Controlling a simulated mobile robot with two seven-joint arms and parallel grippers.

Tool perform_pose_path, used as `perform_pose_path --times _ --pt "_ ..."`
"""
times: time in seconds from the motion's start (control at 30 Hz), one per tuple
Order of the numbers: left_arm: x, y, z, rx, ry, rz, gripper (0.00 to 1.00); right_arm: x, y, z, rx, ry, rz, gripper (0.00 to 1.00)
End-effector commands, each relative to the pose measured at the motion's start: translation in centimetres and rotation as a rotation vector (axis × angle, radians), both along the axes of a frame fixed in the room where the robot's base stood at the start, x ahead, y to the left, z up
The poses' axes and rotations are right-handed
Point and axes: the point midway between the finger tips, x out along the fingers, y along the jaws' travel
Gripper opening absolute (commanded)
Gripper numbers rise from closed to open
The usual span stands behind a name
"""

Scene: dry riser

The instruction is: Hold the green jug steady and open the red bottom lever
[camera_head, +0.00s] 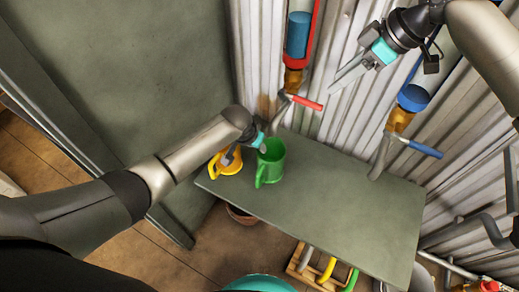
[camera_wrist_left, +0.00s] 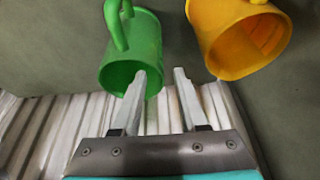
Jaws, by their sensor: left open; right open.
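The green jug (camera_head: 272,163) stands upright on the grey-green table, with its handle toward the lower left. In the left wrist view the green jug (camera_wrist_left: 130,62) is at upper left. My left gripper (camera_wrist_left: 160,75) is open, with one finger overlapping the jug's rim in the picture; I cannot tell if they touch. In the head view it is mostly hidden by my own wrist. The red lever (camera_head: 304,102) sits at the bottom of the left pipe, beside a bent grey spout. My right gripper (camera_head: 340,80) is open and empty, up and right of the red lever, apart from it.
A yellow jug (camera_head: 226,164) stands just left of the green one; it also shows in the left wrist view (camera_wrist_left: 240,40). A blue lever (camera_head: 420,148) is on the right pipe. Corrugated wall (camera_head: 340,125) backs the table (camera_head: 340,205). The table's right half is clear.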

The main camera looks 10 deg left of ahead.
Motion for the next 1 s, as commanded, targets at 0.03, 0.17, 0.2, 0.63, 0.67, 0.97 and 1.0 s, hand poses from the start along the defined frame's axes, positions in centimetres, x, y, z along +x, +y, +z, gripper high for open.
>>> perform_pose_path --times 0.03,0.17,0.2,0.63,0.67,0.97,1.0 --pt "0.2 -0.1 -0.5 0.001 0.002 0.000 0.43 0.0 0.0 0.0 0.000 0.000 0.000 0.50" --pt "0.7 -0.2 -1.6 0.000 0.000 0.001 0.43 0.0 0.0 0.0 0.000 0.000 0.000 0.50" --pt "0.7 -0.3 -1.9 -0.001 0.001 0.001 0.43 0.0 0.0 0.0 0.000 0.000 0.000 0.50" --pt "1.9 -0.6 -4.7 -0.001 0.001 -0.001 0.43 0.0 0.0 0.0 0.000 0.000 0.000 0.50" --pt "2.0 -0.7 -4.8 -0.001 0.001 -0.001 0.43 0.0 0.0 0.0 0.000 0.000 0.000 0.50" --pt "2.3 -0.7 -5.7 0.000 0.000 0.000 0.43 0.0 0.0 0.0 0.000 0.000 0.000 0.50" --pt "2.3 -0.7 -5.7 0.000 0.000 0.000 0.43 0.0 0.0 0.0 0.000 0.000 0.000 0.50"
